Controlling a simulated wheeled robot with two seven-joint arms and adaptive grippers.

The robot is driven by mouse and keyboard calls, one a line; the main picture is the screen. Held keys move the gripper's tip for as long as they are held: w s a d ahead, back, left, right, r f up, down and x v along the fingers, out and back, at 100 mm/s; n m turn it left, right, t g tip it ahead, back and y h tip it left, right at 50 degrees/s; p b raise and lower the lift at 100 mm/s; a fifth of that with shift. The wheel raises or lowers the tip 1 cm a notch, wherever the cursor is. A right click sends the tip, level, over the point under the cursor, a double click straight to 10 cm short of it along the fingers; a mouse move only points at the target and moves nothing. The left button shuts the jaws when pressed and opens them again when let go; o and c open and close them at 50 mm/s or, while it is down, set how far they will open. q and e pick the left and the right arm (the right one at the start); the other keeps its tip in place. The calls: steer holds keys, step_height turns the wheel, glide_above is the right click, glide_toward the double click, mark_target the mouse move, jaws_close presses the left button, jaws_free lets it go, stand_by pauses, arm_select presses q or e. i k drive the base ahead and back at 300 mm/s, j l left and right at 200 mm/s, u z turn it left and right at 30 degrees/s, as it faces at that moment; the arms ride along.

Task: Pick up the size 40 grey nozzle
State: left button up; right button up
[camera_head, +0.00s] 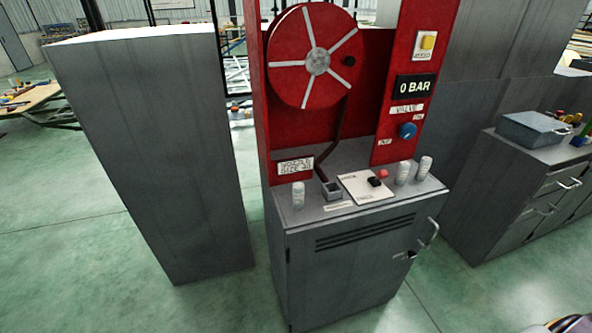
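Three pale grey nozzle-like cylinders stand upright on top of the grey cabinet (350,255). One grey nozzle (298,195) is at the front left, below a white sign (295,167) on the red panel whose text is too small to read surely. The second nozzle (403,172) and the third nozzle (425,167) stand close together at the right. Size marks on the nozzles are too small to read, so I cannot tell which is size 40.
A display (412,86) reads 0 BAR. A tall grey block (150,150) stands left.

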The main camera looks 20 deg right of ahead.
mark_target(298, 187)
steer(key=i+l+z, duration=0.1)
steer(key=l, duration=0.25)
steer(key=i+l+z, duration=0.1)
steer(key=l, duration=0.25)
steer(key=i+l+z, duration=0.1)
steer(key=l, duration=0.25)
steer(key=i+l+z, duration=0.1)
steer(key=l, duration=0.25)
steer(key=i+l+z, duration=0.1)
steer(key=i+l, duration=0.15)
